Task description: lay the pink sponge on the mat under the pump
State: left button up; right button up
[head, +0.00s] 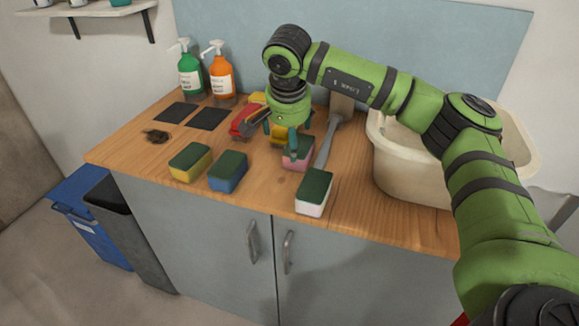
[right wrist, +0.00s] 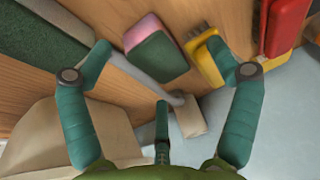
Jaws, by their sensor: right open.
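The pink sponge (head: 297,162), with a dark green top, lies on the wooden counter, partly hidden by my right gripper (head: 281,138). In the right wrist view the sponge (right wrist: 160,57) shows between the spread fingers of the right gripper (right wrist: 160,62), which is open and empty above it. Two dark square mats lie on the counter: a left mat (head: 177,112) and a right mat (head: 209,118). Behind them stand a green pump bottle (head: 190,74) and an orange pump bottle (head: 220,74). Both mats look bare. My left gripper is not in view.
Yellow (head: 190,161), blue (head: 228,171) and white (head: 314,193) sponges lie along the front. Red and yellow items (head: 248,120) lie behind the gripper.

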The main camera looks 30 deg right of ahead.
aim_at(303, 147)
jog(key=shift+s+d+h, duration=0.25)
jog(key=shift+d+h, duration=0.35)
jog(key=shift+d, duration=0.3)
jog(key=shift+d+f, duration=0.1)
jog(key=shift+d, duration=0.2)
jog(key=x, duration=0.2)
jog(key=p+x, duration=0.1)
jog(key=x, duration=0.3)
jog(key=shift+d+p, duration=0.35)
jog(key=shift+w+f, duration=0.15)
jog(key=shift+f, duration=0.1)
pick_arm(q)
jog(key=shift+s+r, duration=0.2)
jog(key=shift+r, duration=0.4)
pick_arm(e)
jog(key=c, duration=0.6)
